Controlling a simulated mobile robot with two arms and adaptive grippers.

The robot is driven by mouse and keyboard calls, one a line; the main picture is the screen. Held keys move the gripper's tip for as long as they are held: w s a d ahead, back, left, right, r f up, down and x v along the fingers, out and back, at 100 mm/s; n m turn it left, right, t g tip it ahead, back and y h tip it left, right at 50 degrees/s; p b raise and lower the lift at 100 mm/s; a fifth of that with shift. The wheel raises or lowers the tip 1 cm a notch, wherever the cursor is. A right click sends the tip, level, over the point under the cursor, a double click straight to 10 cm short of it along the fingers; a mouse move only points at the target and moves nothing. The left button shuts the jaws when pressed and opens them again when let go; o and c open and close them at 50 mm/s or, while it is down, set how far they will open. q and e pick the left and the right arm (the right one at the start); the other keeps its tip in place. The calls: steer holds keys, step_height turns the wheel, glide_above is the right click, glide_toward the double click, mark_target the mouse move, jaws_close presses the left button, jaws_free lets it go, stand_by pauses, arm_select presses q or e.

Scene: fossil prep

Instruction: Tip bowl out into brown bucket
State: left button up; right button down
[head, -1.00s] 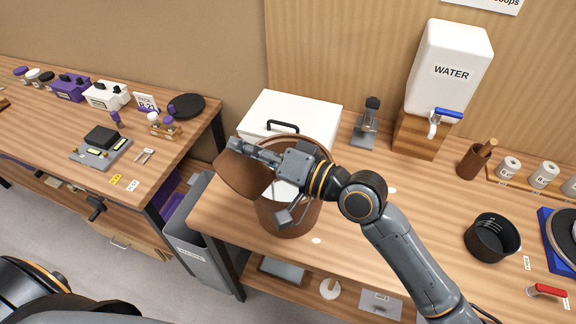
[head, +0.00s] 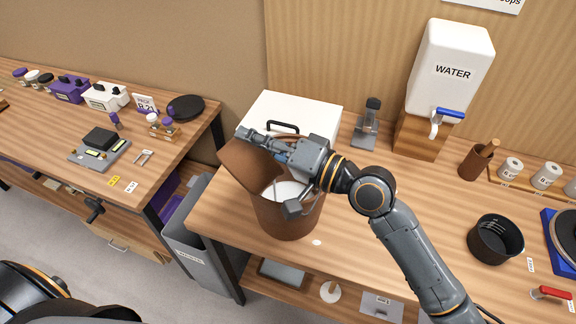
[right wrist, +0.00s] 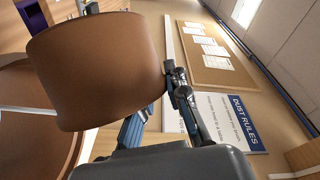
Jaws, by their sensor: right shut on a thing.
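The brown bowl (head: 245,166) is tilted steeply on its side over the left part of the brown bucket's mouth. My right gripper (head: 266,143) is shut on the bowl's rim. In the right wrist view the bowl (right wrist: 98,68) fills the upper left, beside my gripper's fingers (right wrist: 160,88). The brown bucket (head: 284,220) stands upright on the bench, with a white surface visible inside it. The bowl's inside is mostly hidden, so I cannot tell what it still holds. My left gripper is not in view.
A white box with a black handle (head: 315,112) stands close behind the bucket. A grey bin (head: 187,246) stands left of the bench. A black pot (head: 495,239) and the water dispenser (head: 449,75) are to the right.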

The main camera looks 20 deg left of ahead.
steer(key=shift+w+r, duration=0.1)
stand_by(0.4)
steer(key=shift+w+d+r+m+t+y+b, duration=0.3)
steer(key=shift+w+m+b, duration=0.2)
steer(key=shift+m, duration=0.3)
steer(key=shift+d+f, duration=0.1)
steer(key=shift+w+d+m+y+b, duration=0.35)
steer(key=shift+w+m+b, duration=0.15)
steer(key=shift+m, duration=0.3)
steer(key=shift+r, duration=0.2)
steer(key=shift+w, duration=0.1)
